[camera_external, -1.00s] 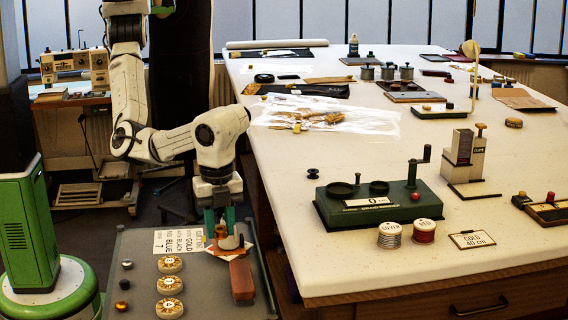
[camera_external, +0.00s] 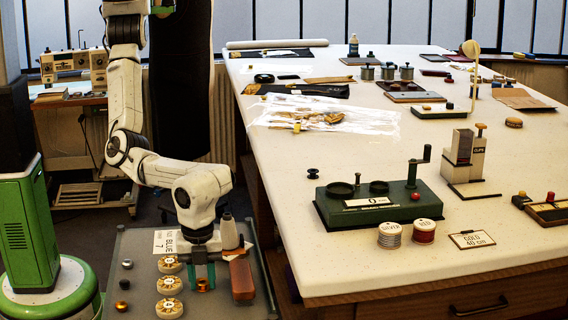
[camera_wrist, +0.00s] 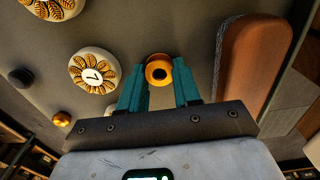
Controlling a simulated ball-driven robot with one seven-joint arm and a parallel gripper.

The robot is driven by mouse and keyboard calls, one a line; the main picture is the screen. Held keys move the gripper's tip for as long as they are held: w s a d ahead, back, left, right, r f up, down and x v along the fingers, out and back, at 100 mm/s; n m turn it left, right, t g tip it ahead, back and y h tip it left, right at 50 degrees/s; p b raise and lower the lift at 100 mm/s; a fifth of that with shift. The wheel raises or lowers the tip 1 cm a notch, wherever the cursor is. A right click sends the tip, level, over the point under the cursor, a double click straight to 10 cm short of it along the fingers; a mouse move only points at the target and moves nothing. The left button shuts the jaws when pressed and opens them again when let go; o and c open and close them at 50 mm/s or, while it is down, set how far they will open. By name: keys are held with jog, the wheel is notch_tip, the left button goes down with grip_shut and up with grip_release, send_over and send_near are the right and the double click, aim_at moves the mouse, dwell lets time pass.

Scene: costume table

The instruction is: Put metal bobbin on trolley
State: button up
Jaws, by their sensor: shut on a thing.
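My gripper (camera_external: 202,278) points down over the grey trolley (camera_external: 138,250), with its green fingers closed. In the wrist view my gripper (camera_wrist: 159,82) is shut on a small gold-coloured metal bobbin (camera_wrist: 158,69) with a dark hole in its middle. The bobbin's coppery edge also shows between the fingertips in the external view (camera_external: 203,286). It is low over the trolley top, near the round cream-and-gold badges. I cannot tell whether it touches the surface.
A brown block (camera_external: 242,279) lies to the right of my gripper, and a grey cone spool (camera_external: 229,233) stands behind. Several badges (camera_external: 169,284) and small knobs (camera_external: 122,306) lie to the left. The white table (camera_external: 290,200) borders the trolley on the right.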

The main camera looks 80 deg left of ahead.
jog(key=shift+f, duration=0.2)
jog(key=o, duration=1)
jog(key=shift+r, duration=0.15)
notch_tip(320, 180, up, 12)
jog(key=shift+r+p, duration=0.1)
jog(key=shift+p, duration=0.4)
